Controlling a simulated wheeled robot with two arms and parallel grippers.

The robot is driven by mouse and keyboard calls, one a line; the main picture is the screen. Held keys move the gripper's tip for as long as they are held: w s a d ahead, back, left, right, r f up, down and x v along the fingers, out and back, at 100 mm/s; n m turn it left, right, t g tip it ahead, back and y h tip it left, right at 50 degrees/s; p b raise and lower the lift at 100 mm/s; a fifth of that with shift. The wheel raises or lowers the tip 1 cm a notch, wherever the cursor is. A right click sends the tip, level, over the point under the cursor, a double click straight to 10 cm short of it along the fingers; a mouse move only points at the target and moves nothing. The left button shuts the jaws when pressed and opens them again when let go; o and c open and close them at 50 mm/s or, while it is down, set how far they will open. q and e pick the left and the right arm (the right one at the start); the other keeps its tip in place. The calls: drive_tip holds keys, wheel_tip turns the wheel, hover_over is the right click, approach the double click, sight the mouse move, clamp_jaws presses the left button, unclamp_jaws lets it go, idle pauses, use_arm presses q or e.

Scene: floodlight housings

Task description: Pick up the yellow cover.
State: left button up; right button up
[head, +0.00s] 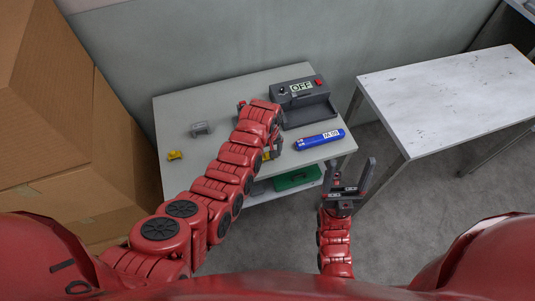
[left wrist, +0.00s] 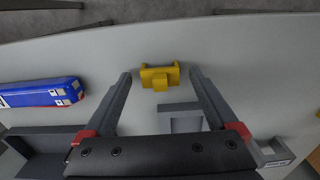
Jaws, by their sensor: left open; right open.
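A yellow cover (left wrist: 160,76) lies on the grey table in the left wrist view, between the fingertips of my left gripper (left wrist: 160,72). Gaps show on both sides of it; how far the fingertips are above the table is unclear. In the head view this cover (head: 267,155) shows beside my left gripper (head: 273,148), which is open and partly hidden by its own arm. A second yellow piece (head: 175,155) lies at the table's left side. My right gripper (head: 350,164) is open and empty, in front of the table's right corner.
The grey table (head: 200,100) also bears a blue labelled tool (head: 320,140), a dark box reading OFF (head: 302,90) and a grey housing (head: 201,128). Another grey housing (left wrist: 168,107) is close to the cover. A green case (head: 297,178) is below. Cardboard boxes (head: 45,100) stand left.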

use_arm(q)
drive_tip(key=shift+f, duration=0.15)
drive_tip(key=c, duration=1.2)
drive_tip(key=shift+r, duration=0.25)
